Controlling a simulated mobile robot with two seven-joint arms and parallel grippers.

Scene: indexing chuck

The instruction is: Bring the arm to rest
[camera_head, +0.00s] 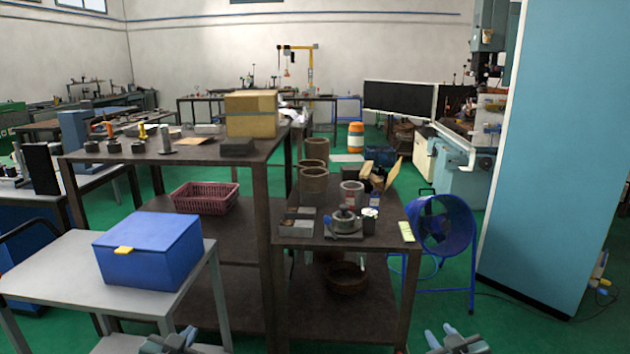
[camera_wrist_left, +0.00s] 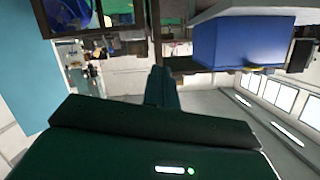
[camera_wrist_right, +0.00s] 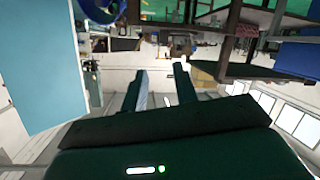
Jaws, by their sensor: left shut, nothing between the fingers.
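My left gripper (camera_head: 178,340) shows at the bottom edge of the head view, in front of the light grey table. In the left wrist view its fingers (camera_wrist_left: 158,86) are together with nothing between them. My right gripper (camera_head: 452,338) shows at the bottom edge, right of the dark table. In the right wrist view its fingers (camera_wrist_right: 163,88) stand apart and the gap between them is empty. Both grippers are clear of all objects. A round metal chuck-like device (camera_head: 343,219) with a blue handle sits on the dark table's near part.
A blue box (camera_head: 148,252) with a yellow latch stands on the light grey table (camera_head: 40,275) at left. A cardboard box (camera_head: 251,114) and tools stand on the taller dark bench. A blue fan (camera_head: 443,224) and a blue cabinet (camera_head: 555,150) stand right. Green floor is free at lower right.

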